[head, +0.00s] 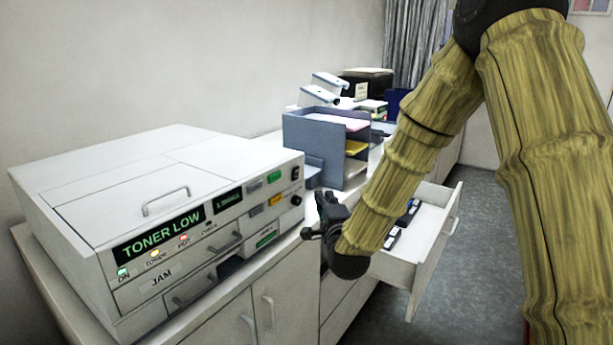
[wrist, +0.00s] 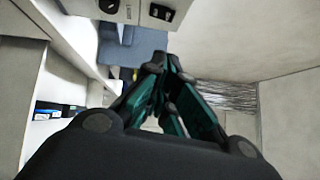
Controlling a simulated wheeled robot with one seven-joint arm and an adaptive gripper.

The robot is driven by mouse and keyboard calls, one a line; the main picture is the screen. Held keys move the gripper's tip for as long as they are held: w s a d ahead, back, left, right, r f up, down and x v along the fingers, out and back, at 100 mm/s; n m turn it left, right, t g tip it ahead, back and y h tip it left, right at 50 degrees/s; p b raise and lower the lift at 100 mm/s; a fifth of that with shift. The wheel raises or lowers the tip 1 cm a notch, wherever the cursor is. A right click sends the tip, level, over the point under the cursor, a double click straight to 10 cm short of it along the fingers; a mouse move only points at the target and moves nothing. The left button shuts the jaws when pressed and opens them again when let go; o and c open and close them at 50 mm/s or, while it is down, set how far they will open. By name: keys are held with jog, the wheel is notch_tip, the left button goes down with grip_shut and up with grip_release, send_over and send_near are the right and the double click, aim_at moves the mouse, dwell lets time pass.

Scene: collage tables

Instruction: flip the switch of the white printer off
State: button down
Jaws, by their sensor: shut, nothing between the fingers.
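The white printer (head: 95,190) stands on the counter at the left in the head view. In the wrist view the switch (wrist: 161,12) and knob (wrist: 110,5) show at the top edge. The switch's position is too small to tell. My gripper (head: 319,208) is shut and empty, just right of the printer's front corner; its fingertips (wrist: 160,64) appear apart from the switch.
A blue-grey paper tray stack (head: 312,140) stands behind the gripper on the counter, with a white device (head: 322,90) beyond it. An open drawer (head: 428,255) holding small dark items juts out below my arm. The floor (head: 470,290) at the right is clear.

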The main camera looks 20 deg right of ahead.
aim_at(296, 173)
jog(key=shift+w, duration=0.15)
jog(key=w+a+r+p, duration=0.1)
jog(key=w+p, duration=0.5)
jog(key=w, duration=0.6)
jog(key=shift+w+r+p, duration=0.25)
jog(key=shift+w+p, duration=0.1)
jog(key=shift+p, duration=0.05)
jog(key=shift+a, duration=0.1)
jog(key=shift+w+r+g, duration=0.15)
jog(key=shift+r+g, duration=0.05)
jog(key=shift+g, duration=0.1)
jog(key=shift+f, duration=0.1)
